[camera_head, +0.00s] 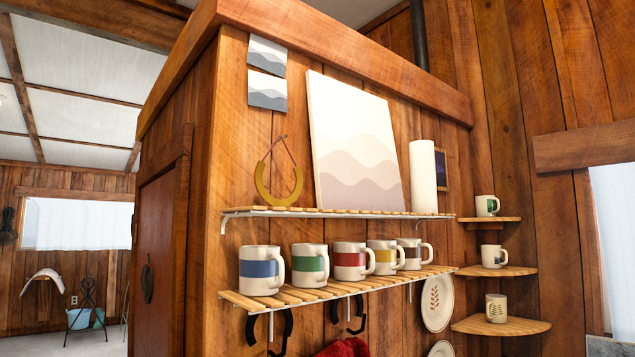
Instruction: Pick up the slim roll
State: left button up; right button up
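The slim roll (422,177) is a plain white upright cylinder. It stands near the right end of the upper slatted wall shelf (340,213). A large canvas with pale mountain shapes (355,150) leans on the wall just left of it. A small dark framed picture (441,169) hangs on the wall behind it to the right. The roll's whole front is in plain sight. Neither of my grippers is in view.
Several banded mugs (307,266) line the lower shelf (232,298), with black hooks (288,326) beneath. Corner shelves (500,326) at right hold more mugs. The air before the roll looks clear.

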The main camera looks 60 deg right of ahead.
aim_at(422, 153)
jog(key=u, duration=0.4)
jog(key=k, duration=1.35)
jog(key=z, duration=1.9)
